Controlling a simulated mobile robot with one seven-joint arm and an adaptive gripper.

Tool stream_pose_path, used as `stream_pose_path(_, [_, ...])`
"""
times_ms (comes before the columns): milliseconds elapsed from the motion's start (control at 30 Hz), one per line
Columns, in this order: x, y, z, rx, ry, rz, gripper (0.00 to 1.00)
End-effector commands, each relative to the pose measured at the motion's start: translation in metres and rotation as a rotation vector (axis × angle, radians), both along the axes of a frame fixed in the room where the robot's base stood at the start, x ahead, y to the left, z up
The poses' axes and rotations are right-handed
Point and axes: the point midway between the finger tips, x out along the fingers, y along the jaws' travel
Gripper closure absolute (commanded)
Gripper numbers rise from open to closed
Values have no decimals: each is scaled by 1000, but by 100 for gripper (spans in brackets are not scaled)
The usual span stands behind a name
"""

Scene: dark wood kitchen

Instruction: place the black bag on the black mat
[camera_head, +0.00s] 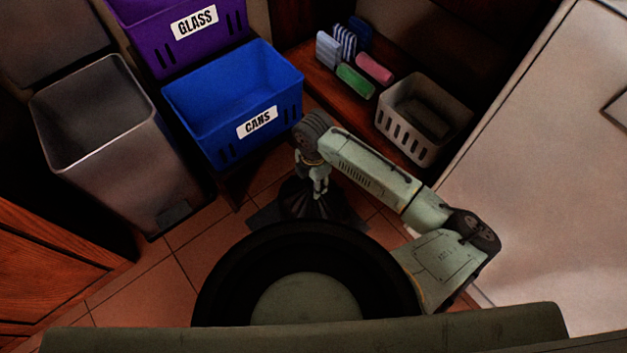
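The black bag (297,203) stands on the floor area in front of the blue bin, a dark, creased shape narrowing toward its top. A flat dark piece that looks like the black mat (262,219) shows at its lower left; the bag seems to be over it. My own body hides the near side of both. My gripper (314,186) points down at the top of the bag, overlapping it in the picture. Its fingers are small and dark here, so I cannot tell whether they grip the bag or only touch it.
A grey open trash bin (105,130) stands at the left. A blue CANS bin (226,100) and a purple GLASS bin (180,45) are behind. A grey basket (423,117) and several sponges (356,80) sit on a wooden shelf. A pale surface (540,170) borders the right.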

Motion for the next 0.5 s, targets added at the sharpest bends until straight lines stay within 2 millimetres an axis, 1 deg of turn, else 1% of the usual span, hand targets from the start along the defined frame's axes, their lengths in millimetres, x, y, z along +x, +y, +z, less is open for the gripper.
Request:
stream_pose_path(333, [0, 0, 2, 0, 0, 0, 55])
stream_pose_path(433, [1, 0, 9, 0, -2, 0, 55])
stream_pose_path(500, [0, 0, 19, -1, -2, 1, 55])
